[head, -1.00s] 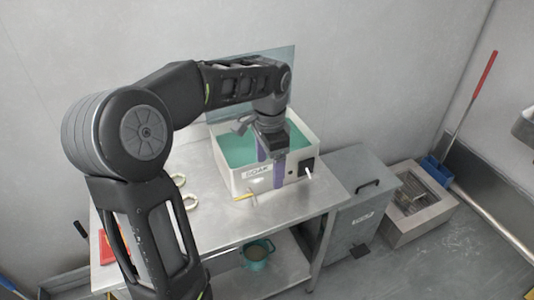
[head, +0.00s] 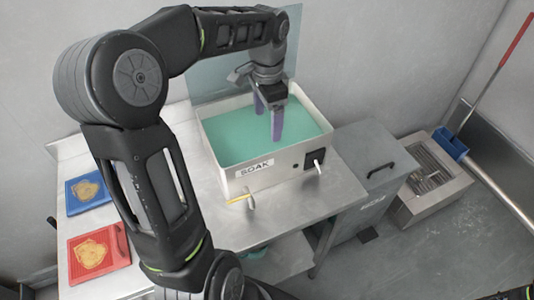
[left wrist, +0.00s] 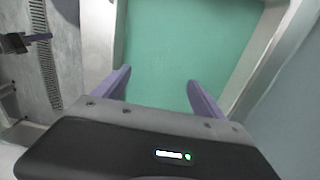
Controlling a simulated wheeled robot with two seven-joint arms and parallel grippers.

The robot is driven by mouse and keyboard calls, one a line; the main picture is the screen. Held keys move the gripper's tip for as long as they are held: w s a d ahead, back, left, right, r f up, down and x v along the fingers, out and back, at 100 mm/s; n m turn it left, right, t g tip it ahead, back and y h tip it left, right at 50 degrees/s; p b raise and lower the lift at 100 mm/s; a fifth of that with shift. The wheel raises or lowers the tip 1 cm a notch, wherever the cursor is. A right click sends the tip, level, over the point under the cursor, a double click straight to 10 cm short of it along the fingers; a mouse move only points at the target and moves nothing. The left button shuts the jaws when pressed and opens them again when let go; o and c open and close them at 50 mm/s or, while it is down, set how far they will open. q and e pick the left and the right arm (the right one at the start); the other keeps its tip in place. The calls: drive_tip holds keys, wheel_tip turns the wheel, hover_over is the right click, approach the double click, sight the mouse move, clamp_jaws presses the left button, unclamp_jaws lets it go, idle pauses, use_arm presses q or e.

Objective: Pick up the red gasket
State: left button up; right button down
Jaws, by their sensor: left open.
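No red gasket can be made out in either view. My left gripper (head: 268,128) is open and empty, its purple fingers pointing down over the green soak basin (head: 240,182). In the left wrist view the open fingers (left wrist: 158,78) stand apart above the basin's plain green inside (left wrist: 185,45), with nothing between them. What looks like my right gripper (left wrist: 28,40) shows at the left edge of the left wrist view, with one purple finger seen. My left arm hides part of the table.
A red tray (head: 73,272) and a blue tray (head: 74,204), each with a tan piece, lie on the steel table (head: 312,207) at left. A grey bin (head: 375,150) and floor sink (head: 400,208) stand right.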

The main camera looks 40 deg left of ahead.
use_arm(q)
drive_tip(key=b, duration=0.3)
approach(267, 148)
drive_tip(key=s+d, duration=0.2)
drive_tip(key=shift+w+a, duration=0.1)
drive_tip(key=shift+a, duration=0.15)
drive_tip(key=shift+r, duration=0.1)
drive_tip(key=shift+f, duration=1.3)
drive_tip(key=shift+f, duration=0.5)
wheel_tip(267, 148, down, 4)
drive_tip(key=shift+w+a+f+p, duration=0.1)
drive_tip(key=shift+f+p, duration=0.05)
drive_tip(key=shift+p, duration=0.45)
drive_tip(key=shift+c, duration=0.5)
